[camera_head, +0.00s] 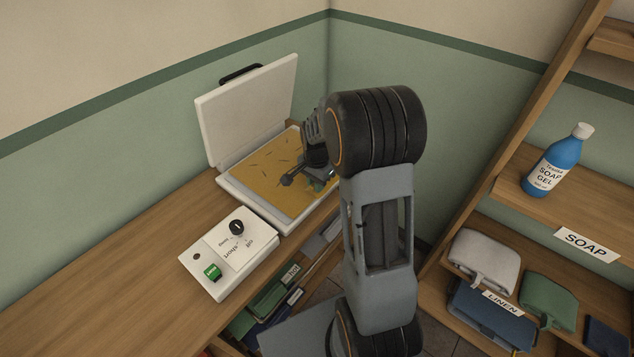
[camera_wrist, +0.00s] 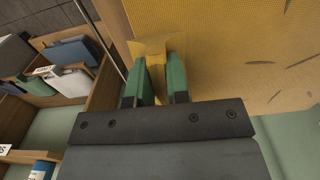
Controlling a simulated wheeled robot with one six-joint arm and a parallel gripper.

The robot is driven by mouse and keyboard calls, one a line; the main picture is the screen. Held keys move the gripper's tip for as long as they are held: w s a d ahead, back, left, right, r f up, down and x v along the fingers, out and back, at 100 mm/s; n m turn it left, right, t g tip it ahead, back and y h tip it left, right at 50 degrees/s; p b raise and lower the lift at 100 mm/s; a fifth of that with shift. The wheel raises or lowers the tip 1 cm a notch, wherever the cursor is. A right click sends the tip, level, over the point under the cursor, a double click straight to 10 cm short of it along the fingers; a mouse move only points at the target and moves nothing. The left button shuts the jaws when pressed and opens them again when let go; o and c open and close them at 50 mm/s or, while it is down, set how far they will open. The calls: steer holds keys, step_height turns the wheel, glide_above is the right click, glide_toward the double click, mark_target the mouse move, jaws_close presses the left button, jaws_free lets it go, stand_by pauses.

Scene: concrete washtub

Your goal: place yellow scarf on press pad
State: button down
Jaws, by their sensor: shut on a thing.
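The yellow scarf (camera_head: 265,170) lies spread flat over the press pad (camera_head: 241,198), with dark streaks like creases on it. The pad's pale border shows around the scarf. In the wrist view the scarf (camera_wrist: 230,50) fills the upper right. My gripper (camera_wrist: 161,75) has green fingers and is shut on a small yellow tab at the scarf's edge. In the head view my gripper (camera_head: 318,185) is low over the right part of the pad, partly hidden by my arm. The pad's right end is hidden too.
The white press lid (camera_head: 245,110) stands open behind the pad. A control box (camera_head: 228,255) with a black knob and green button sits in front on the wooden counter (camera_head: 110,290). A shelf at right holds a soap bottle (camera_head: 557,160) and folded linens (camera_head: 485,260).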

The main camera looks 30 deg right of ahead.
steer(key=shift+f, duration=0.15)
steer(key=c, duration=1.1)
jaws_free()
step_height(320, 180, up, 12)
steer(key=s+a+n+t, duration=0.1)
steer(key=s+a+n, duration=0.3)
steer(key=s+n, duration=0.2)
steer(key=s+a+r+n+t, duration=0.1)
steer(key=s+a+n, duration=0.4)
steer(key=s, duration=0.5)
steer(key=shift+a+r+n+t, duration=0.15)
steer(key=shift+a+n+t, duration=0.15)
steer(key=shift+n+t, duration=0.6)
